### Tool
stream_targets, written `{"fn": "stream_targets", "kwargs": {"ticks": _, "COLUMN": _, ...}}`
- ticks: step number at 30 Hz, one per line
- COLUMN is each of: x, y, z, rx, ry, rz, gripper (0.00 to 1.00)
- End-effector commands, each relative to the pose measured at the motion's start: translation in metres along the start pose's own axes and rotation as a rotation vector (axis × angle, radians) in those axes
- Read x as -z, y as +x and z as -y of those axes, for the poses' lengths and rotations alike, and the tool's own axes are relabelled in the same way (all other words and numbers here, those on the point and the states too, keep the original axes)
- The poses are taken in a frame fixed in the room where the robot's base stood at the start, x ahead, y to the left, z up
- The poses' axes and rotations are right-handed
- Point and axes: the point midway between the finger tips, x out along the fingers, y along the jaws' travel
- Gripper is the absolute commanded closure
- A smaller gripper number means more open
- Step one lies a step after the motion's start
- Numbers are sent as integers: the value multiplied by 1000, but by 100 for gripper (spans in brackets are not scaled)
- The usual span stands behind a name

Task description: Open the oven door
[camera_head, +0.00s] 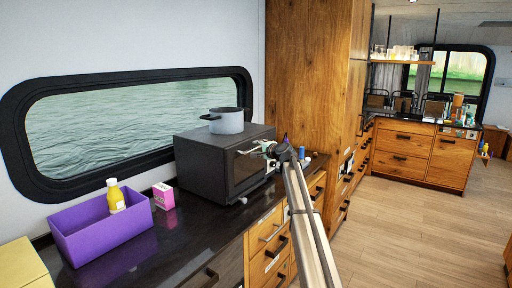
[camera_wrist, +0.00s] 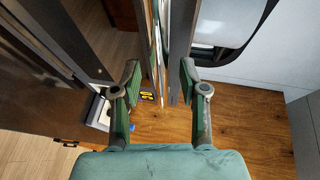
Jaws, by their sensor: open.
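The oven (camera_head: 205,168) is a dark grey box on the counter by the window, its front facing right. In the head view its door (camera_head: 246,175) looks shut or nearly so; I cannot tell whether there is a small gap. My gripper (camera_head: 266,149) is at the upper part of the oven front, and its far side is hard to make out. In the wrist view my gripper (camera_wrist: 159,82) is open, with one finger on each side of narrow upright strips that look like the oven door's edge or handle. I cannot tell whether the fingers touch them.
A grey pot (camera_head: 228,122) stands on the oven. A purple bin (camera_head: 100,230) with a yellow bottle (camera_head: 116,198) and a pink box (camera_head: 163,197) are on the counter (camera_head: 195,222) left of it. A tall wooden cabinet (camera_head: 308,70) stands behind the oven. The floor (camera_head: 405,235) at right is clear.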

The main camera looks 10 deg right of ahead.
Motion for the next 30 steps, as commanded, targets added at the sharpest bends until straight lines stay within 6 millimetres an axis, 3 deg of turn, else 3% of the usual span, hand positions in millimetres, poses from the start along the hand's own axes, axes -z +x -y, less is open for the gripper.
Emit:
{"fn": "stream_targets", "kwargs": {"ticks": 6, "x": 0, "y": 18, "z": 1, "rx": 0, "ry": -1, "rz": 1, "gripper": 57}}
{"fn": "stream_targets", "kwargs": {"ticks": 16, "x": -1, "y": 19, "z": 0, "rx": 0, "ry": -1, "rz": 1, "gripper": 57}}
{"fn": "stream_targets", "kwargs": {"ticks": 18, "x": -1, "y": 19, "z": 0, "rx": 0, "ry": -1, "rz": 1, "gripper": 81}}
{"fn": "stream_targets", "kwargs": {"ticks": 20, "x": -1, "y": 19, "z": 0, "rx": 0, "ry": -1, "rz": 1, "gripper": 100}}
{"fn": "stream_targets", "kwargs": {"ticks": 30, "x": -4, "y": 20, "z": -1, "rx": 5, "ry": 0, "rz": 3, "gripper": 100}}
